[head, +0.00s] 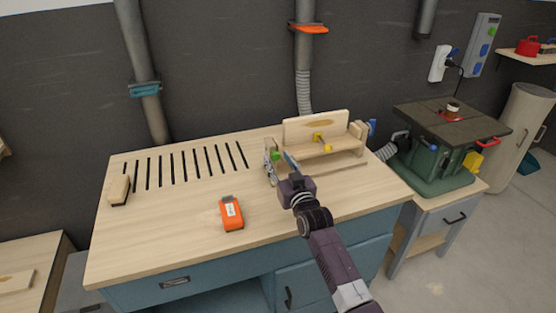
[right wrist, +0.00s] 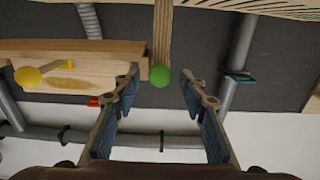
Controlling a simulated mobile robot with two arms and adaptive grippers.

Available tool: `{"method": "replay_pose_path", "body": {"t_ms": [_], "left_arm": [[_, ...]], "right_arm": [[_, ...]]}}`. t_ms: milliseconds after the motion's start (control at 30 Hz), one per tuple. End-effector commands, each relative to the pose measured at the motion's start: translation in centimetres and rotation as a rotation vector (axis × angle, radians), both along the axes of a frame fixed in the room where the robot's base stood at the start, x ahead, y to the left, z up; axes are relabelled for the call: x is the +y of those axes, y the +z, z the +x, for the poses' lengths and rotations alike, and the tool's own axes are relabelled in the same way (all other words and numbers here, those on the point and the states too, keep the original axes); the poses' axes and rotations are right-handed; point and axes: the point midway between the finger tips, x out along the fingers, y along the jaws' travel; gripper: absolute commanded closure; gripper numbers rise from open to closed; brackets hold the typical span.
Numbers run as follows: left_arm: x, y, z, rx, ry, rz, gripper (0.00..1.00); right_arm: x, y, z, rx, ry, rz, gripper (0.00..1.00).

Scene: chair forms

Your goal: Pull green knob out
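The green knob (head: 275,156) is a small round ball near the left end of the wooden fence jig on the workbench. In the right wrist view the green knob (right wrist: 160,76) shows between my two fingertips, with a gap on each side. A wooden bar (right wrist: 162,35) runs behind it. My right gripper (head: 280,165) is open around the knob's place and holds nothing; its spread fingers also show in the right wrist view (right wrist: 160,92). My left gripper is not in view.
An orange device (head: 231,213) and a wooden block (head: 119,189) lie on the workbench (head: 160,235). A green machine (head: 440,160) stands at right.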

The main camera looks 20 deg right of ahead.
Motion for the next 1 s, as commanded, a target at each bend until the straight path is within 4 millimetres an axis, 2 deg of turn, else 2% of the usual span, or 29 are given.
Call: {"method": "replay_pose_path", "body": {"t_ms": [33, 133, 333, 700, 1000], "left_arm": [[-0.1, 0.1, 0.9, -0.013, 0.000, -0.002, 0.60], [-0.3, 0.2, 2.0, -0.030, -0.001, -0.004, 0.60], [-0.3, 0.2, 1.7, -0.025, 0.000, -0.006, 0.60], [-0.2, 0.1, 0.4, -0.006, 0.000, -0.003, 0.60], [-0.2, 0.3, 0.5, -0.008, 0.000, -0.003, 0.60]], "right_arm": [[0.0, 0.0, 0.2, 0.000, 0.000, 0.000, 0.61], [0.0, 0.0, 0.4, 0.000, 0.000, -0.001, 0.61], [0.0, 0.0, 0.4, 0.000, 0.000, -0.001, 0.61], [0.0, 0.0, 0.4, 0.000, 0.000, -0.001, 1.00], [0.0, 0.0, 0.2, 0.001, 0.000, -0.001, 1.00]]}}
